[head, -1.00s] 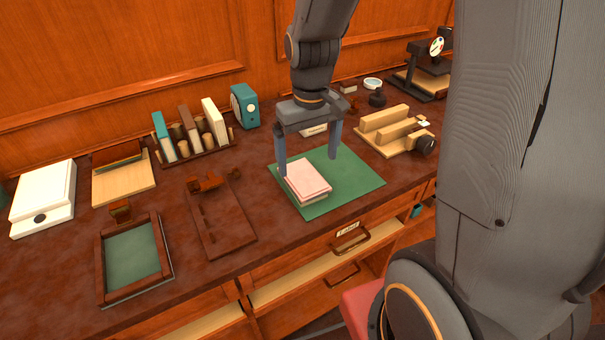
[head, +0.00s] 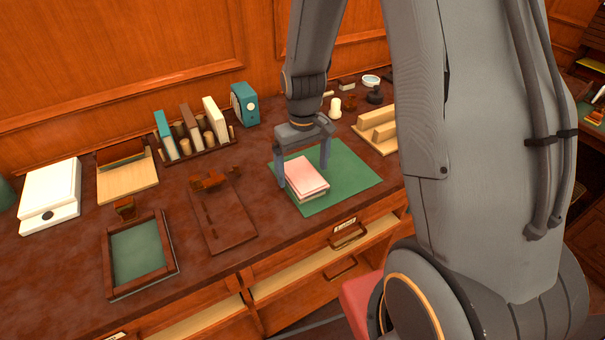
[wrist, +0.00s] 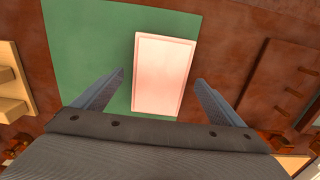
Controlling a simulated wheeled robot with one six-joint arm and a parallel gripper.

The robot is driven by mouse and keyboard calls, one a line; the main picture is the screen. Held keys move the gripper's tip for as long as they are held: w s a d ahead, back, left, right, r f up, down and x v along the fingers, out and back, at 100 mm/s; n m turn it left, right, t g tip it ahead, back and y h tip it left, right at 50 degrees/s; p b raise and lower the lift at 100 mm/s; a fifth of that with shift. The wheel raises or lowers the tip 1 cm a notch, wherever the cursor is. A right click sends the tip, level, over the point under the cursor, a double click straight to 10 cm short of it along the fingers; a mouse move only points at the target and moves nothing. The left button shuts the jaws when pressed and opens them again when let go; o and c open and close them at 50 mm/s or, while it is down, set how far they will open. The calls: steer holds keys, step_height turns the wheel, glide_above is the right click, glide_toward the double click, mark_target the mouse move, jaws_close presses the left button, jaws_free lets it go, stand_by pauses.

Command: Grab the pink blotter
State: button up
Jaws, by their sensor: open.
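The pink blotter (head: 306,174) lies as the top of a small pale stack on a green mat (head: 346,174) on the desk. In the wrist view the blotter (wrist: 163,74) shows as a pink rectangle ahead of and between the two open fingertips (wrist: 160,76), with a gap on each side. The fingers do not hold it. In the wrist view the green mat (wrist: 85,50) extends to the left of the blotter.
A brown wooden board (head: 226,222) and a green-lined frame (head: 137,255) lie left of the mat. A book rack (head: 195,150) and teal box (head: 244,104) stand behind. Wooden blocks (head: 378,128) are to the right.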

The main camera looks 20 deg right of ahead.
steer(key=shift+f, duration=0.3)
steer(key=c, duration=1.2)
steer(key=shift+o, duration=0.2)
steer(key=shift+r, duration=0.15)
